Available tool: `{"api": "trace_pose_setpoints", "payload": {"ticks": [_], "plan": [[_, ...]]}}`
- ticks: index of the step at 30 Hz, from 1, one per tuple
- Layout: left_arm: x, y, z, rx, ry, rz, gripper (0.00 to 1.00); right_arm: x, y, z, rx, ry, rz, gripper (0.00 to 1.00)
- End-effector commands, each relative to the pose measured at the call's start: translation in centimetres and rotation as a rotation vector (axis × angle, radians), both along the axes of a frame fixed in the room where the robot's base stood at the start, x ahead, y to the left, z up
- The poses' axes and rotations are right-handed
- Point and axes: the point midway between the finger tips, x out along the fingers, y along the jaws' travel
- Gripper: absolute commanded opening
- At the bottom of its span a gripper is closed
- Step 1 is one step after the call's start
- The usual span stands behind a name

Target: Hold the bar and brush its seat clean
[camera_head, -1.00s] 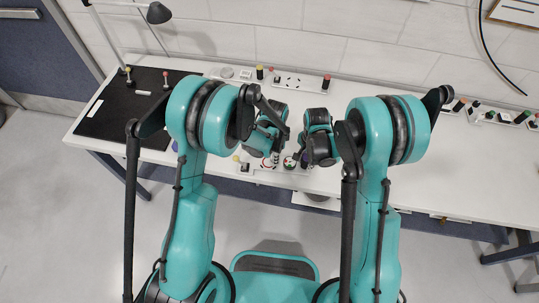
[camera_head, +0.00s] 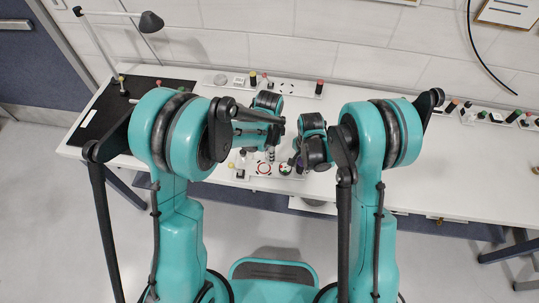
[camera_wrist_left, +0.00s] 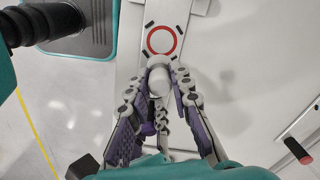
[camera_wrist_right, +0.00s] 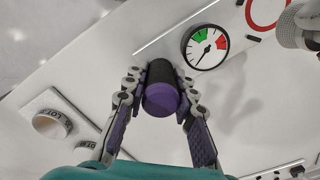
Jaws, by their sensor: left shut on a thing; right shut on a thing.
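My left gripper (camera_wrist_left: 160,82) is shut on a pale grey round-ended bar (camera_wrist_left: 159,84). The bar is beside the red ring-shaped seat (camera_wrist_left: 162,40), whose circle is uncovered in the left wrist view. The seat also shows in the head view (camera_head: 264,169) and partly in the right wrist view (camera_wrist_right: 268,12). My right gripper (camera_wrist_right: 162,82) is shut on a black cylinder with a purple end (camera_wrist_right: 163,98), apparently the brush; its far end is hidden. In the head view my left gripper (camera_head: 270,153) is just behind the seat and my right gripper (camera_head: 298,161) is to its right.
A round gauge (camera_wrist_right: 205,47) with green and red sectors lies on the fixture between my grippers. A labelled block (camera_wrist_right: 52,122) is at the left of the right wrist view. A black mat (camera_head: 112,105) and lamp (camera_head: 150,21) are at left.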

Motion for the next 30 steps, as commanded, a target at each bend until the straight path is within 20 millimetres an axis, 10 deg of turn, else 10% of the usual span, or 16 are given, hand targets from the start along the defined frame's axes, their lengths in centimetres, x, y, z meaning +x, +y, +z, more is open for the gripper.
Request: {"api": "trace_pose_setpoints", "payload": {"ticks": [30], "plan": [[0.0, 0.0, 3.0, 0.0, 0.0, 0.0, 0.0, 0.0, 0.0, 0.0, -0.001, -0.001, 0.0, 0.0]]}}
